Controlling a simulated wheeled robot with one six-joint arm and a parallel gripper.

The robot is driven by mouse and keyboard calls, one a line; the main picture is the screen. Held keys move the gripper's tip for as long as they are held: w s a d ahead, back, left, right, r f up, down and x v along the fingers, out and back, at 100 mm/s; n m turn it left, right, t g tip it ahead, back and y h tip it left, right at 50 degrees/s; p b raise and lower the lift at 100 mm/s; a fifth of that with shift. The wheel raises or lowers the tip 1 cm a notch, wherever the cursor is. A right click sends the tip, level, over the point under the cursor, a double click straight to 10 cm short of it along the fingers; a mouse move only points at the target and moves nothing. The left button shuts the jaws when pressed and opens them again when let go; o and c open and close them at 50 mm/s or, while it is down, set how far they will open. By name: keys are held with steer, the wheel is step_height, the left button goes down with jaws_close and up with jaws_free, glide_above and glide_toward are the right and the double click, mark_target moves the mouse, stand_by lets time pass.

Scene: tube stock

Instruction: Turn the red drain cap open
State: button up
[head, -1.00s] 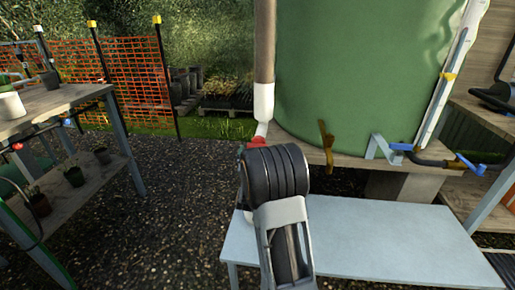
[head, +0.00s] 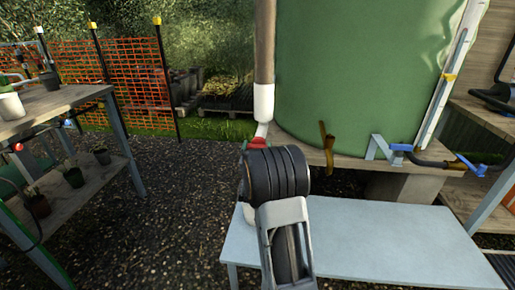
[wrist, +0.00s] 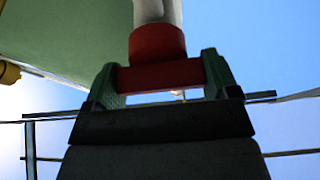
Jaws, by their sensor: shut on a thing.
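The red drain cap (wrist: 157,43) sits at the end of a white pipe in the wrist view, with a red crossbar (wrist: 160,75) below it. My gripper (wrist: 163,76) has its two green fingers on either side of the crossbar and is shut on it. In the head view a bit of the red cap (head: 257,143) shows just above my dark wrist, below the white pipe end (head: 263,103). My fingers are mostly hidden there behind my wrist.
A large green tank (head: 365,75) stands on a wooden base to the right of the pipe. A pale blue bench (head: 370,240) lies below my arm. A blue-handled tap (head: 400,150) is at the right. A wooden table (head: 50,105) with pots stands at the left. Gravel between is clear.

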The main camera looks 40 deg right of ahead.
steer(key=shift+c, duration=0.8)
steer(key=shift+n+b, duration=0.3)
steer(key=shift+n, duration=0.2)
steer(key=n+t+y+b, duration=0.1)
steer(key=n, duration=0.1)
steer(key=n+y+b, duration=0.1)
steer(key=n, duration=0.1)
steer(key=shift+f+n+t+y, duration=0.1)
steer(key=shift+n+t+y, duration=0.2)
steer(key=shift+t, duration=0.1)
steer(key=n+y+b, duration=0.1)
steer(key=n+y, duration=0.1)
steer(key=n, duration=0.3)
steer(key=shift+t+b, duration=0.35)
steer(key=shift+t, duration=0.05)
steer(key=n+y+b, duration=0.1)
steer(key=n+y, duration=0.1)
steer(key=n, duration=0.2)
steer(key=shift+n+g+y+b, duration=0.5)
steer(key=shift+n+y+b, duration=0.4)
steer(key=shift+n, duration=1.5)
